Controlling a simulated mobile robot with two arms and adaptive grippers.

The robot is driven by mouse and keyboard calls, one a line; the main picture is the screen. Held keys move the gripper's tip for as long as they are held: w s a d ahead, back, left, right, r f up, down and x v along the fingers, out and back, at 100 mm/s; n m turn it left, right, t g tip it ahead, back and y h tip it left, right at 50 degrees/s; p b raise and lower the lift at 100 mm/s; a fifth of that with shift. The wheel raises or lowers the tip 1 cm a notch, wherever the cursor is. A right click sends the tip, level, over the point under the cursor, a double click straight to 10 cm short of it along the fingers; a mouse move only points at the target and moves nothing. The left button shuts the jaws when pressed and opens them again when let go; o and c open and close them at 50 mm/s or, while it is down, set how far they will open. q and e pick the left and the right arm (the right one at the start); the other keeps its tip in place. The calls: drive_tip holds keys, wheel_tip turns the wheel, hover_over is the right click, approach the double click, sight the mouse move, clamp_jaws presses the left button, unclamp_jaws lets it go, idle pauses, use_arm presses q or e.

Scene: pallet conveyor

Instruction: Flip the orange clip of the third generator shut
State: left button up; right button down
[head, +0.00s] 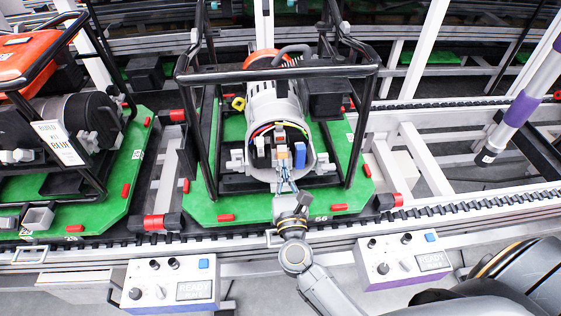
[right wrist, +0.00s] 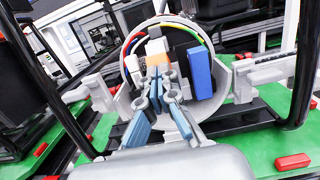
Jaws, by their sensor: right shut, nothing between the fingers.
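A generator (head: 270,97) in a black tube frame stands on a green pallet (head: 250,207) in front of me. Its round grey end housing is open towards me, with coloured wires, dark blocks and a blue block (right wrist: 199,73) inside. A small pale orange piece, seemingly the orange clip (right wrist: 157,61), shows in the middle of the housing, just beyond my fingertips. My right gripper (head: 286,174) reaches into the housing mouth with its fingers shut and empty; it also shows in the right wrist view (right wrist: 160,85). Fingers partly hide the clip; contact and clip position cannot be told. My left gripper is not in view.
Another generator with an orange top (head: 28,55) stands on a pallet at the left, bearing a white sign (head: 60,142). Black frame bars flank the housing. Two control boxes (head: 172,283) (head: 405,260) line the conveyor's front edge. A white-purple tube (head: 520,105) hangs at the right.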

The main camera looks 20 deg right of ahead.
sight(284, 156)
drive_tip(key=shift+d+r, duration=0.2)
drive_tip(key=shift+r, duration=0.15)
drive_tip(key=shift+w+r, duration=0.1)
drive_tip(key=shift+r, duration=0.2)
drive_tip(key=shift+r+p, duration=0.15)
drive_tip(key=shift+p, duration=0.15)
drive_tip(key=shift+w+d+r+p, duration=0.15)
drive_tip(key=shift+w+r+p, duration=0.25)
drive_tip(key=shift+r, duration=0.6)
drive_tip(key=shift+w, duration=0.1)
drive_tip(key=shift+f, duration=0.1)
